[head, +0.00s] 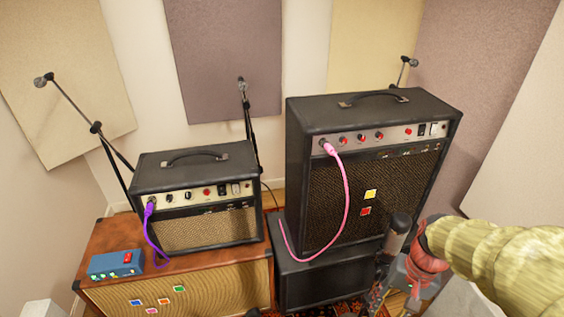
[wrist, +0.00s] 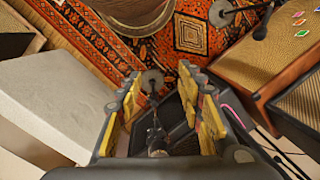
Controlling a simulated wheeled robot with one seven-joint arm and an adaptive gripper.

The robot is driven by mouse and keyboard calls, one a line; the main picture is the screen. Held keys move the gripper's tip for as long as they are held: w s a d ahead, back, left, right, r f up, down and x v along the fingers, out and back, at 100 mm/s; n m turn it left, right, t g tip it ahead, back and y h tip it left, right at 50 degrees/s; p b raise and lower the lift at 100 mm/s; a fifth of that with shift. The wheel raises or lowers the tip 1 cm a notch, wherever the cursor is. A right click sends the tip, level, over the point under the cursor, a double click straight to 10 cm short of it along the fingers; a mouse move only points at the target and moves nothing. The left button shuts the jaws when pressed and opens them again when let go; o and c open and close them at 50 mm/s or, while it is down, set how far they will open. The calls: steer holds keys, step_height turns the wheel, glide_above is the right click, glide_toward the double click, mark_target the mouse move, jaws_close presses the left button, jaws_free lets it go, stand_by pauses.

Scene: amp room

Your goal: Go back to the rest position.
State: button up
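My gripper (wrist: 158,92) shows in the wrist view with its two yellow-padded fingers apart and nothing held between them. It points down toward the floor. In the head view my arm reaches in from the right edge, in front of the large black amp (head: 372,140), and the fingertips are not clear there. A pink cable (head: 346,195) is plugged into the large amp and hangs down its front. A purple cable (head: 148,228) is plugged into the smaller black amp (head: 205,195).
The smaller amp and a blue pedal (head: 116,264) sit on a brown cabinet (head: 222,285). The large amp stands on a black cabinet (head: 318,284). Microphone stands (head: 98,130) rise behind. In the wrist view a pale block (wrist: 55,95) is left, over a patterned rug (wrist: 90,40).

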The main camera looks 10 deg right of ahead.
steer(key=a+r+n+t+h, duration=0.1)
steer(key=a+r+n+t, duration=0.4)
steer(key=a+r, duration=0.6)
steer(key=shift+w+a+r+n+t+h, duration=0.3)
steer(key=shift+r+n, duration=0.6)
steer(key=shift+r, duration=1.45)
steer(key=shift+s+a, duration=0.1)
